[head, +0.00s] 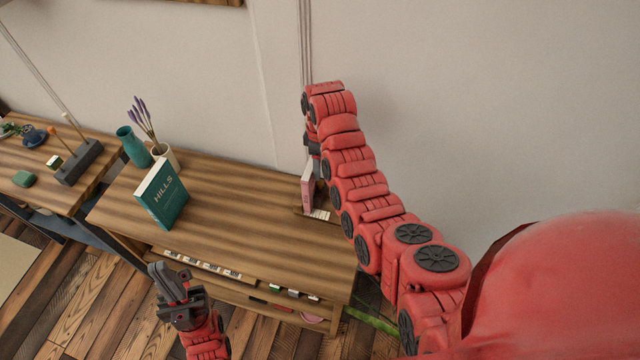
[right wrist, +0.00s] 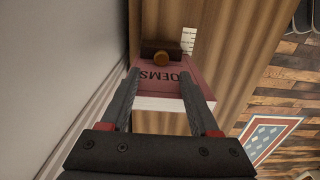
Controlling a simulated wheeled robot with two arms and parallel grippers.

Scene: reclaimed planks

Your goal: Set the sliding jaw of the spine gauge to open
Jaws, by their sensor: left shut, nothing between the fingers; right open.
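The spine gauge shows in the head view as a white ruled scale (head: 318,214) at the right end of the wooden shelf top, mostly behind my right arm. The pink POEMS book (right wrist: 168,78) is close against this block; contact is unclear. It also shows upright in the head view (head: 307,188). My right gripper (right wrist: 160,76) is open, its fingers over the book, short of the knob. My left gripper (head: 166,272) is shut and empty before the shelf.
A teal HILLS book (head: 163,195) stands on the shelf top, with a teal vase (head: 133,147) and a white pot of lavender (head: 165,157) behind it. The wall is close beside my right gripper. The middle of the shelf top is clear.

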